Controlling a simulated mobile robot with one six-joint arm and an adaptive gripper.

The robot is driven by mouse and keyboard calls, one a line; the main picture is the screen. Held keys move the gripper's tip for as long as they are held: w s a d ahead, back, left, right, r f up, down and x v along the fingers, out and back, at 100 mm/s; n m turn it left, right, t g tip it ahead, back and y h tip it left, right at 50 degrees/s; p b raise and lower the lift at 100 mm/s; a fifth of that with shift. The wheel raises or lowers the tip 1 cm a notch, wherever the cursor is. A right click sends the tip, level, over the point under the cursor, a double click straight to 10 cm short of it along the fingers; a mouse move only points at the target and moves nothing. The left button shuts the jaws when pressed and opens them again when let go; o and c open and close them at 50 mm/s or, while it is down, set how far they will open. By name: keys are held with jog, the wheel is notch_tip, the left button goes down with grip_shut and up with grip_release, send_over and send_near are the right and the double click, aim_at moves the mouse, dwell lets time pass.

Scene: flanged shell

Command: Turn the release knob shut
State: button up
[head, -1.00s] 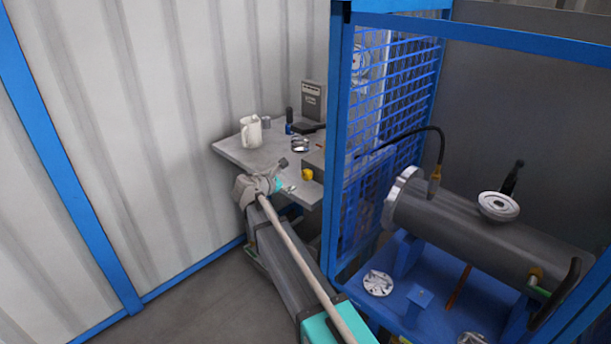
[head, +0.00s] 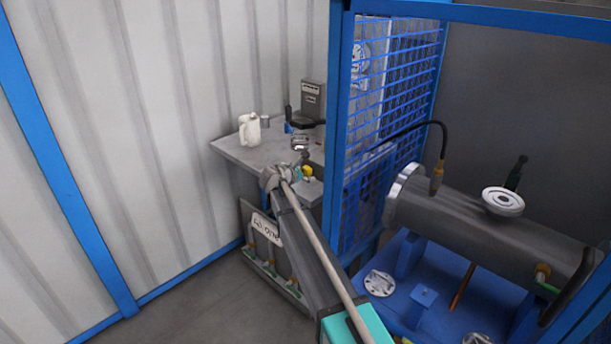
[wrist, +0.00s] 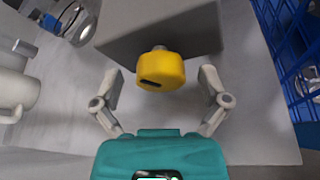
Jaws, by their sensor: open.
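The yellow release knob (wrist: 161,70) sits on a short metal stem at the front of a grey box (wrist: 130,30) in the wrist view. A dark slot shows on the knob's face. In the head view the knob (head: 307,171) is a small yellow spot at the bench's front, just beyond my gripper. My gripper (wrist: 159,88) is open, one finger on each side of the knob, with gaps between the fingers and the knob. In the head view my gripper (head: 302,164) is small and partly hidden by my arm.
The grey bench (head: 235,150) carries a white jug (head: 250,131) at left and a grey device (head: 312,100) at the back. Blue mesh (wrist: 290,45) stands close on the right. A sign panel with valves (head: 266,229) stands below the bench.

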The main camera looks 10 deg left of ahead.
jog(key=shift+w+d+f, duration=0.25)
jog(key=shift+w+d, duration=0.05)
jog(key=shift+w, duration=0.2)
jog(key=c, duration=1.1)
jog(key=shift+s+d+f+m+t+y+b, duration=0.1)
jog(key=shift+m+t+y+b, duration=0.2)
jog(key=shift+m+t+b, duration=0.65)
jog(key=shift+c, duration=0.2)
jog(key=shift+m, duration=0.65)
jog(key=o, duration=1.1)
jog(key=shift+o, duration=0.2)
